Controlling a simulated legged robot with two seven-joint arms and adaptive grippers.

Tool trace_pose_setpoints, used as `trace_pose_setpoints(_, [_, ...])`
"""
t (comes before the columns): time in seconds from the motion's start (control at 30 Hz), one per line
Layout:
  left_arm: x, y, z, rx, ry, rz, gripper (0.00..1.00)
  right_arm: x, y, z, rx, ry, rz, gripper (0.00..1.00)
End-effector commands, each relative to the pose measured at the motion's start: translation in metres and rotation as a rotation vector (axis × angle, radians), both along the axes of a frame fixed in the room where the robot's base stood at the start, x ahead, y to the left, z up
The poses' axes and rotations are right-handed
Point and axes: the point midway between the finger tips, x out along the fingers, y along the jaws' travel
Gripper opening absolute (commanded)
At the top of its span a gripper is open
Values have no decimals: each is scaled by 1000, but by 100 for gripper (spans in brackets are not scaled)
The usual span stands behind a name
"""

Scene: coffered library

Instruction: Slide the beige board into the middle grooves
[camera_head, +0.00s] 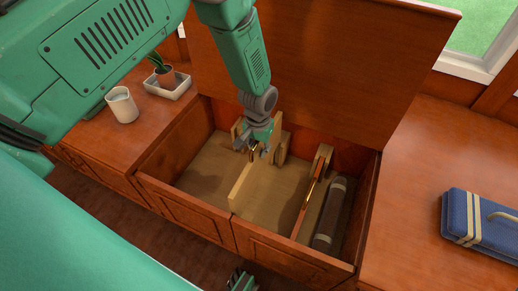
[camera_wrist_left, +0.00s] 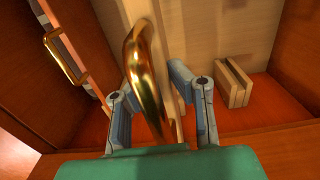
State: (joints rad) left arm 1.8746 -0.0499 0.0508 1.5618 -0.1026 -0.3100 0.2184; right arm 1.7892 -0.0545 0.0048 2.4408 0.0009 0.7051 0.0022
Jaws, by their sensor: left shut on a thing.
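The beige board (camera_head: 241,190) stands on edge in the open chest, running front to back. My left gripper (camera_head: 257,150) is over its far part, shut on its brass handle (camera_wrist_left: 145,80). Light wooden grooved blocks sit on the chest's back wall: a middle one (camera_head: 280,143) just right of the gripper and one (camera_head: 237,128) left of it. A slotted block (camera_wrist_left: 235,83) shows in the left wrist view. I cannot tell whether the board's end is inside a groove; the gripper hides it. My right gripper (camera_head: 241,281) barely shows at the bottom edge.
A reddish divider (camera_head: 309,195) with a brass handle stands in the right of the chest, beside a dark roll (camera_head: 329,215). The raised lid (camera_head: 330,70) is behind. A cup (camera_head: 121,105) and potted plant (camera_head: 165,76) stand left, a blue case (camera_head: 480,220) right.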

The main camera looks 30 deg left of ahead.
Motion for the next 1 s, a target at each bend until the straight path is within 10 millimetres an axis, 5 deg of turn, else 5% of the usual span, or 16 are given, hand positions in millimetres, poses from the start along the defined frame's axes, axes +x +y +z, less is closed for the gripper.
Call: trace_pose_setpoints(1.0, [1, 0, -16, 0, -2, 0, 0, 0, 0, -10, 0, 0, 0, 40])
